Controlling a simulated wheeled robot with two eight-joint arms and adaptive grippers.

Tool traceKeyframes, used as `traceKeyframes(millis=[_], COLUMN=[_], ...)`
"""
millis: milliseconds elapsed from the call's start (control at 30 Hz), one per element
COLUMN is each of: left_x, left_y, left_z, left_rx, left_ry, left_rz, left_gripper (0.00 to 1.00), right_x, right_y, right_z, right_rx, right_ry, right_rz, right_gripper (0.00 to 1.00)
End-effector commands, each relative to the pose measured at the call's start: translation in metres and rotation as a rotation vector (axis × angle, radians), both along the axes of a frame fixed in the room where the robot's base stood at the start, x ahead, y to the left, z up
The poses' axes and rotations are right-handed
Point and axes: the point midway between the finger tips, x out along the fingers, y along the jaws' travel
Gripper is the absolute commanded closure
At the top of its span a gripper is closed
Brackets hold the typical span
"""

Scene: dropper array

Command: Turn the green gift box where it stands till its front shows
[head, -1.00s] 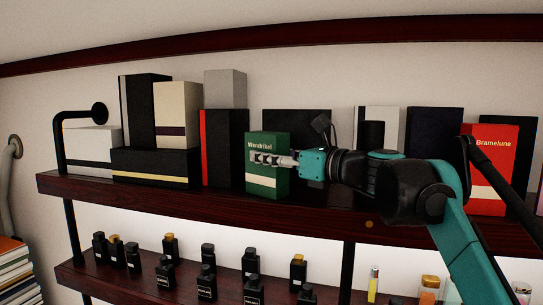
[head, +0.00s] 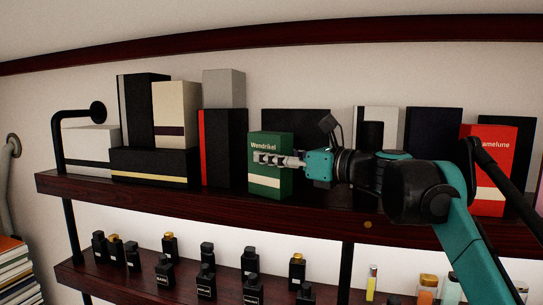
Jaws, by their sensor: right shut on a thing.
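The green gift box (head: 264,183) stands upright on the upper shelf in the head view. Its broad face shows the name "Wendrikel" and a pale band low down, and a narrow side face shows at its right. My right gripper (head: 262,158) reaches in from the right and is shut on the green gift box, its fingers lying across the upper front face. The far finger contact is hidden. My left gripper is not in view.
A black box with a red stripe (head: 226,150) stands close at the left, and a dark box (head: 300,121) behind. A red "Bramelune" box (head: 486,160), partly covered by my arm, stands at the right. Small bottles (head: 206,285) fill the lower shelf (head: 115,278).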

Motion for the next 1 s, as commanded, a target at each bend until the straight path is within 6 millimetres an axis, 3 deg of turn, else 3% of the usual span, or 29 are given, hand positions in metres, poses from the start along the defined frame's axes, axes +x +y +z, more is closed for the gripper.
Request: traceKeyframes(millis=[433, 467, 533, 833, 1000], left_x=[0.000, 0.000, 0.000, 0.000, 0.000], left_y=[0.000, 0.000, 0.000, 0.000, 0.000], left_z=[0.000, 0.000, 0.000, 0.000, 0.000], left_rx=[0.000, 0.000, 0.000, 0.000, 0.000], left_ry=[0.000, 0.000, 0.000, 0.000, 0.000], left_rz=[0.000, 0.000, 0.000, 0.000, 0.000], left_gripper=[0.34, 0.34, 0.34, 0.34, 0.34], right_x=[-0.001, -0.001, -0.001, -0.001, -0.012], right_y=[-0.001, -0.001, -0.001, -0.002, -0.016], right_z=[0.000, 0.000, 0.000, 0.000, 0.000], right_rx=[0.000, 0.000, 0.000, 0.000, 0.000], right_ry=[0.000, 0.000, 0.000, 0.000, 0.000], right_rz=[0.000, 0.000, 0.000, 0.000, -0.003], right_gripper=[0.89, 0.53, 0.34, 0.33, 0.33])
